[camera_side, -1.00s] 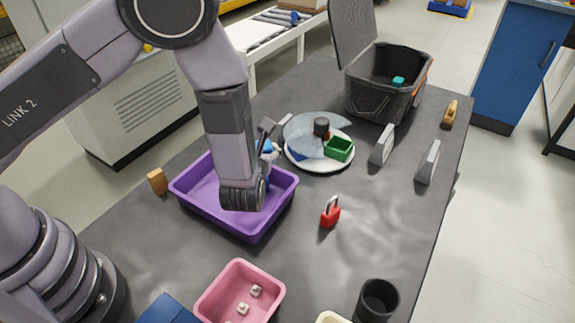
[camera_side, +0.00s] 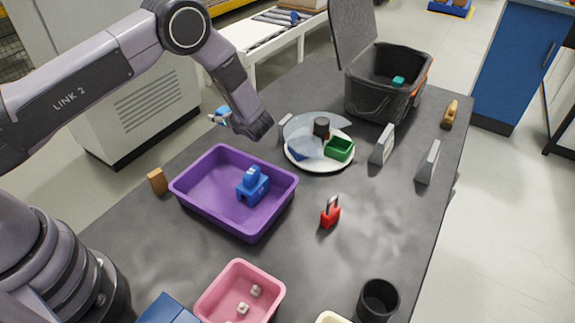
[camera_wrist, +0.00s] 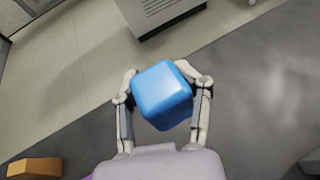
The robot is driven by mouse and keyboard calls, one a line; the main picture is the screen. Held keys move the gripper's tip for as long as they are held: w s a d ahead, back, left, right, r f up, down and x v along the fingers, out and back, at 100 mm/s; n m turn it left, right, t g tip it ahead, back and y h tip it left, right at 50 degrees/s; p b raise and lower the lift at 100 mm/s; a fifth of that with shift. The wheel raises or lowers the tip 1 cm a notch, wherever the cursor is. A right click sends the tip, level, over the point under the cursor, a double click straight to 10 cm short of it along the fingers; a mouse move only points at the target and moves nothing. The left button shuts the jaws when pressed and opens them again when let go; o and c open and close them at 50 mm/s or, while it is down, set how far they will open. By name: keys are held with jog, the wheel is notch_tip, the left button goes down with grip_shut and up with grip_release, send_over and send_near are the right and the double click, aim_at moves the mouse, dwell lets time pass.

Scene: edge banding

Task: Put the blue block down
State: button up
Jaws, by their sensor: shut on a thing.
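The blue block (camera_wrist: 162,94) is held between the two fingers of my gripper (camera_wrist: 163,92) in the wrist view. In the side view the blue block (camera_side: 223,113) shows at the end of my gripper (camera_side: 217,117), raised beyond the far left edge of the dark table, above the purple tray's far side. The wrist view shows the table edge and floor below it. My gripper is shut on the block. Part of the gripper is hidden behind my wrist in the side view.
A purple tray (camera_side: 205,214) holds a blue object (camera_side: 252,186). A tan block (camera_side: 157,181) stands left of it. A white plate (camera_side: 318,164) carries a green box (camera_side: 339,148) under a tilted clear lid.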

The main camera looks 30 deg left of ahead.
send_over(234, 137)
notch_tip(234, 137, down, 5)
jog(key=shift+s+d+f, duration=0.1)
jog(key=shift+s, duration=0.05)
jog(key=shift+f, duration=1.6)
jog(key=o, duration=1.2)
jog(key=shift+f, duration=0.15)
